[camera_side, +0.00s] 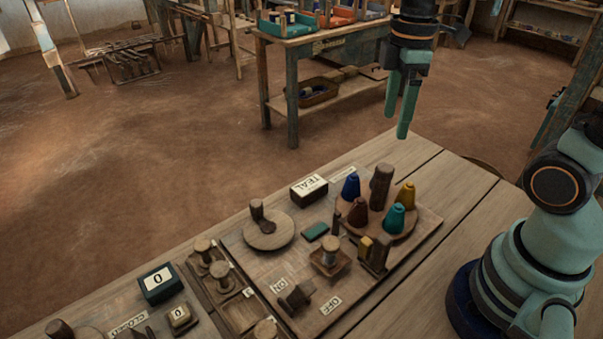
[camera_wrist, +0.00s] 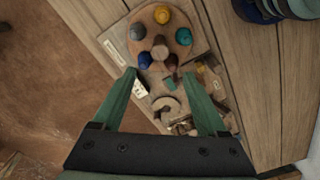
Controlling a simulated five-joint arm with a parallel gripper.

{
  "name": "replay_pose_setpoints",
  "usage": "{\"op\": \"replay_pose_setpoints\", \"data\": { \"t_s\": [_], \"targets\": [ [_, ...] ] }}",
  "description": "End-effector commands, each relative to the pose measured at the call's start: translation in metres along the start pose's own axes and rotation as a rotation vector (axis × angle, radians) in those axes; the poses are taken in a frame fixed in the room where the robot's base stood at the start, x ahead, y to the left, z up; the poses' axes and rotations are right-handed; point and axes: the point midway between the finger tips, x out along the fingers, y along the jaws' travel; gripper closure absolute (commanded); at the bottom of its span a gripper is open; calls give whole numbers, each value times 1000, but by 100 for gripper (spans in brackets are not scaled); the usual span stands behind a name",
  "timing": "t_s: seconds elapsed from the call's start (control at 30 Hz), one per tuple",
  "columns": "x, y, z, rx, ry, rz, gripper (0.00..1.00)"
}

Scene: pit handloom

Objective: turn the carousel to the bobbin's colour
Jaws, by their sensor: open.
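The carousel (camera_side: 376,222) is a round wooden disc with a tall brown centre post (camera_side: 381,187). Around it stand blue (camera_side: 350,187), dark brown (camera_side: 357,212), yellow (camera_side: 405,197) and teal (camera_side: 396,219) cones. The wrist view shows the carousel (camera_wrist: 150,36) from above, with a greyish cone (camera_wrist: 138,31) as well. A pale spool, seemingly the bobbin (camera_side: 329,251), stands upright in a small tray. A teal tile (camera_side: 315,231) and a block labelled TEAL (camera_side: 309,187) are nearby. My gripper (camera_side: 403,134) is open and empty, high above the bench; its fingers (camera_wrist: 159,72) are spread apart.
A round disc with an upright knob (camera_side: 268,230) lies left of the carousel. A lever (camera_side: 297,296) sits between ON and OFF labels. A dark block with a yellow piece (camera_side: 375,254) stands in front of the carousel.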

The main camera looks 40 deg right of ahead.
Motion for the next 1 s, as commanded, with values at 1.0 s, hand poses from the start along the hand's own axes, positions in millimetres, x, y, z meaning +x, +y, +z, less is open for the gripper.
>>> {"op": "replay_pose_setpoints", "data": {
  "t_s": [1.0],
  "targets": [
    [106, 0, 0, 3, 1, 1, 25]
  ]
}}
